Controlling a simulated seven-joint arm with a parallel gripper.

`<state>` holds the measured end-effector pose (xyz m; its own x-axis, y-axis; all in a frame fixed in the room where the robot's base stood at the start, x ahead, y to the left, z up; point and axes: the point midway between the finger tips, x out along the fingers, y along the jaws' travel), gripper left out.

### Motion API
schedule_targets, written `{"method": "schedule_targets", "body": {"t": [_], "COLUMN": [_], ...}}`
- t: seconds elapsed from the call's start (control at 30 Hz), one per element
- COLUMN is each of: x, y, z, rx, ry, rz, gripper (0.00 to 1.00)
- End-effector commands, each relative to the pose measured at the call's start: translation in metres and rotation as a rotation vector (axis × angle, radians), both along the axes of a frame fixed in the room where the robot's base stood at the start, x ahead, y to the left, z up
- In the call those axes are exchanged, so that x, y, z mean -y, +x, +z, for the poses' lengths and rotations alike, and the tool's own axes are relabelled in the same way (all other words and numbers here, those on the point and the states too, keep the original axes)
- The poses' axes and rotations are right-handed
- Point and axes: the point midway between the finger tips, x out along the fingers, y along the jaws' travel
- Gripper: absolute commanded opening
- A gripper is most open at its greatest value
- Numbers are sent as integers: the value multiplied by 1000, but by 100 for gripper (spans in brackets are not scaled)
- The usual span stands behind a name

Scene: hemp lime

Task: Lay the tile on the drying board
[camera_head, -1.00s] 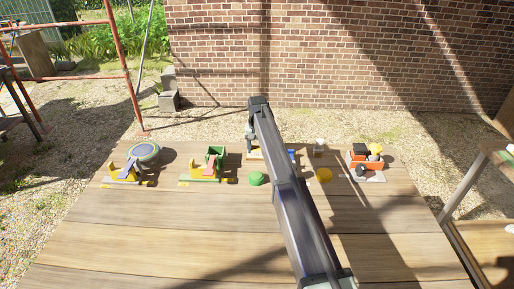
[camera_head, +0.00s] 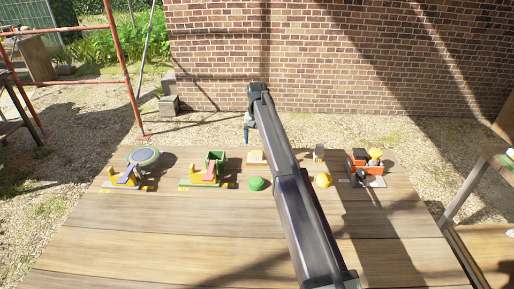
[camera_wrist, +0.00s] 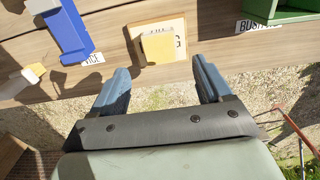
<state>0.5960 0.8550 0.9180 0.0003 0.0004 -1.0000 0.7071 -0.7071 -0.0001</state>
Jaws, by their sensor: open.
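The tile (camera_wrist: 157,47) is a small yellowish square block. In the wrist view it appears to lie flat on the pale wooden drying board (camera_wrist: 178,25), covering part of its lettering. In the head view the board (camera_head: 250,162) stands near the far edge of the table, left of my arm; the tile is too small to tell apart there. My gripper (camera_wrist: 161,86) is open, with its two blue fingers apart and nothing between them. In the head view my gripper (camera_head: 247,138) is raised beyond the board, clear of it.
A blue vice (camera_wrist: 70,30) stands beside the board; my arm hides it in the head view. A green bin (camera_head: 215,160), a green dome (camera_head: 257,184), a yellow dome (camera_head: 323,180) and a red-black machine (camera_head: 362,165) stand along the table (camera_head: 150,245). The table's near part is clear.

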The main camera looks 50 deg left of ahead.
Motion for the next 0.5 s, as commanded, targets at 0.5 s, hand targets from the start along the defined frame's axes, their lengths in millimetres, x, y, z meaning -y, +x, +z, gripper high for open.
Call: {"method": "schedule_targets", "body": {"t": [0.5], "x": [0], "y": [0], "z": [48], "rx": [-1], "ry": [-1], "rz": [0], "gripper": [78]}}
